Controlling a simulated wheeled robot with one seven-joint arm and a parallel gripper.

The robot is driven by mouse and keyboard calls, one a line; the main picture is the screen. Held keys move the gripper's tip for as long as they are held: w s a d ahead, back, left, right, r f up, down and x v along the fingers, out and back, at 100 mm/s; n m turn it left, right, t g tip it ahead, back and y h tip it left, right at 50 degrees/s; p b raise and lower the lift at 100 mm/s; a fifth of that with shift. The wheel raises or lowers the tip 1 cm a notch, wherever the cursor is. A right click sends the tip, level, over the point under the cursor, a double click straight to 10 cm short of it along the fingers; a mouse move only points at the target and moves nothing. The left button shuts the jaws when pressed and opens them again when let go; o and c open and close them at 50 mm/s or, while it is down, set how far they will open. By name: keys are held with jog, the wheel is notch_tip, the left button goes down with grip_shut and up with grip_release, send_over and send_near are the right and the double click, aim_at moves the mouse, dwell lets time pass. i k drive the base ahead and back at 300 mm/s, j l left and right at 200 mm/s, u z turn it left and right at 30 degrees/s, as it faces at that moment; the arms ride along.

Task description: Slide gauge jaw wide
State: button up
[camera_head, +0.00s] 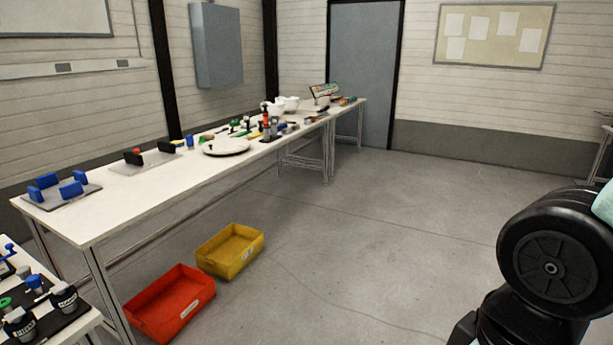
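A flat grey plate (150,160) on the long white table carries a black block with a red knob (134,156) at its left and another black block (167,146) at its right. It looks like a gauge with two jaws, but I cannot be sure. A clear gap shows between the two blocks. My gripper is not in view. Only a thick black joint of my arm shows at the lower right, far from the table.
Left of the plate stands a blue-blocked fixture (62,188). A round white turntable-like disc (226,146), tools and white shells (289,103) lie farther along. Red (171,301) and yellow (231,250) bins sit on the floor. A side table (84,325) holds small parts. The floor at centre is clear.

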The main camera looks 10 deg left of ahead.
aim_at(133, 158)
jog(key=i+u, duration=0.1)
jog(key=i, duration=0.4)
jog(key=i+l+u, duration=0.1)
jog(key=i, duration=0.35)
jog(key=i+l, duration=0.15)
jog(key=i, duration=0.35)
jog(key=i+j+u, duration=0.35)
jog(key=i, duration=0.25)
jog(key=i+u, duration=0.4)
jog(key=i, duration=0.2)
jog(key=i+l+u, duration=0.15)
jog(key=i+u, duration=0.2)
jog(key=i, duration=0.25)
jog(key=i+l+u, duration=0.35)
jog(key=i, duration=0.25)
jog(key=i+l+u, duration=0.1)
jog(key=i+u, duration=0.25)
jog(key=i+l+u, duration=0.2)
jog(key=i+u, duration=0.15)
jog(key=i, duration=0.2)
